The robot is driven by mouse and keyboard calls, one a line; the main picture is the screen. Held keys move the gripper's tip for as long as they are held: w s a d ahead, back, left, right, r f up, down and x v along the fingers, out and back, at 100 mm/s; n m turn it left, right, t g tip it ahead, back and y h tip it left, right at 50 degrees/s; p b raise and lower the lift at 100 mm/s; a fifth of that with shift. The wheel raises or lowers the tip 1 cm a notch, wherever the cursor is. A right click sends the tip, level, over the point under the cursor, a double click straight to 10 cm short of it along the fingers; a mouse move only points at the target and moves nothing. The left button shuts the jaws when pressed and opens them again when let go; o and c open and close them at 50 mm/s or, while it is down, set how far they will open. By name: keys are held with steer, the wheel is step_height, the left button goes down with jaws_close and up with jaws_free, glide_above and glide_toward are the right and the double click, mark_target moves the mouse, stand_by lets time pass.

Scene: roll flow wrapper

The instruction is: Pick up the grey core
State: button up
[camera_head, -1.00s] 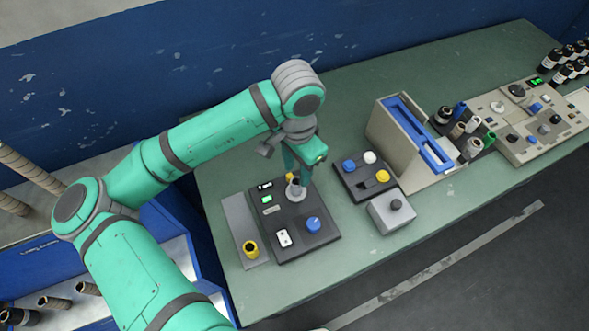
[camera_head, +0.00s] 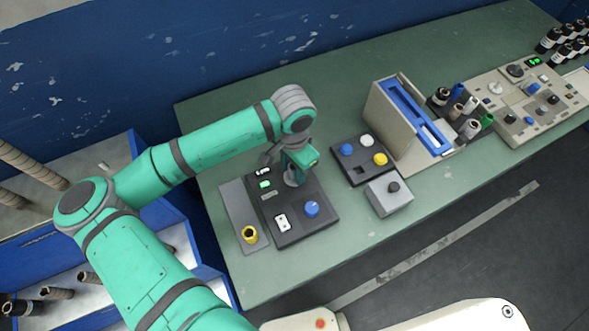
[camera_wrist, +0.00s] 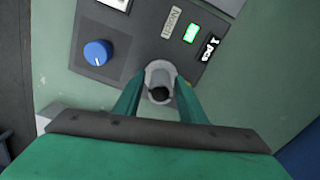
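The grey core (camera_wrist: 158,68) is a short, light grey tube with a dark hole. In the wrist view it sits between my two green fingertips, at the edge of the dark panel. My gripper (camera_wrist: 160,86) has one finger on each side of it, very close; I cannot tell whether they press on it. In the head view my gripper (camera_head: 295,172) is low over the back part of the dark panel (camera_head: 292,236), and the core is mostly hidden there.
The panel carries a blue knob (camera_head: 312,208), a white switch (camera_head: 282,223) and a green display (camera_head: 265,184). A yellow core (camera_head: 249,234) stands on the grey plate to its left. A button box (camera_head: 359,158), grey box (camera_head: 388,195) and beige machine (camera_head: 392,125) stand to the right.

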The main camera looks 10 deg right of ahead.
steer(key=shift+f, duration=0.3)
steer(key=shift+c, duration=0.5)
steer(key=c, duration=0.8)
steer(key=shift+o, duration=0.2)
steer(key=shift+w+r, duration=0.1)
steer(key=shift+r, duration=0.05)
